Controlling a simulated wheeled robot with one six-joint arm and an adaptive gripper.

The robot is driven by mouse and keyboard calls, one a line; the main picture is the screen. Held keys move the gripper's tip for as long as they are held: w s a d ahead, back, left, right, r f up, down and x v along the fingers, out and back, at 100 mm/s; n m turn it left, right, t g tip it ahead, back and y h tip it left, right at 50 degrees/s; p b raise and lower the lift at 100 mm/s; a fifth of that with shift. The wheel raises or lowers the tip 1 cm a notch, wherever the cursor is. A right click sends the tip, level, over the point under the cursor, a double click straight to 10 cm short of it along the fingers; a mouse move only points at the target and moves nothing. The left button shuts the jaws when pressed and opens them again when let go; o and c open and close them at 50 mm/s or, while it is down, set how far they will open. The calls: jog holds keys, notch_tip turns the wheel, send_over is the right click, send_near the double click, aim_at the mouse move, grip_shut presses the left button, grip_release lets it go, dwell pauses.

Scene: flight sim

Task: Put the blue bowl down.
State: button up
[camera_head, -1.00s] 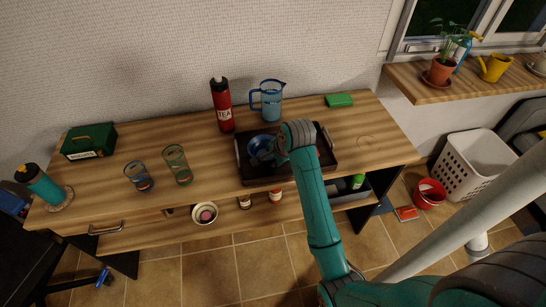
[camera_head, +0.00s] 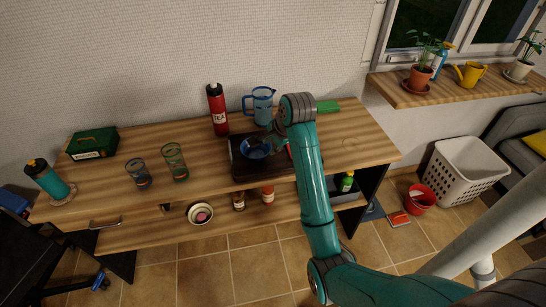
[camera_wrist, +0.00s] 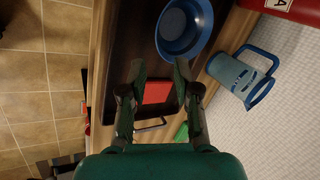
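The blue bowl (camera_head: 250,152) rests on the dark tray (camera_head: 247,175) on the wooden table. It also shows in the wrist view (camera_wrist: 186,40), just beyond my fingertips, near the right finger. My gripper (camera_wrist: 160,68) is open, with nothing between its fingers; the bowl is outside its grasp. In the head view my gripper (camera_head: 279,146) is by the bowl's right side, partly hidden by my arm. Whether a fingertip touches the rim, I cannot tell.
A red flat thing (camera_wrist: 157,92) lies on the tray below my fingers. A blue pitcher (camera_head: 262,106) and a red tea bottle (camera_head: 217,110) stand behind the tray. Two glasses (camera_head: 174,162) stand to the left.

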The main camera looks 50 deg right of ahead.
jog(key=s+a+f+n+t, duration=0.2)
jog(key=s+a+f+n, duration=0.3)
jog(key=a+f, duration=0.65)
jog(key=s+a+f+n+t, duration=0.2)
jog(key=s+a+f+n, duration=0.35)
jog(key=s, duration=0.55)
jog(key=s+a+r+n+t, duration=0.15)
jog(key=s+a, duration=0.25)
jog(key=s, duration=0.4)
jog(key=s+a+r+n+t, duration=0.1)
jog(key=s+a+n+t, duration=0.1)
jog(key=s+a, duration=0.35)
jog(key=s+a+r+n+t+y, duration=0.1)
jog(key=s+r+n+t, duration=0.1)
jog(key=s+r+n, duration=0.4)
jog(key=s+r, duration=0.5)
jog(key=s, duration=0.2)
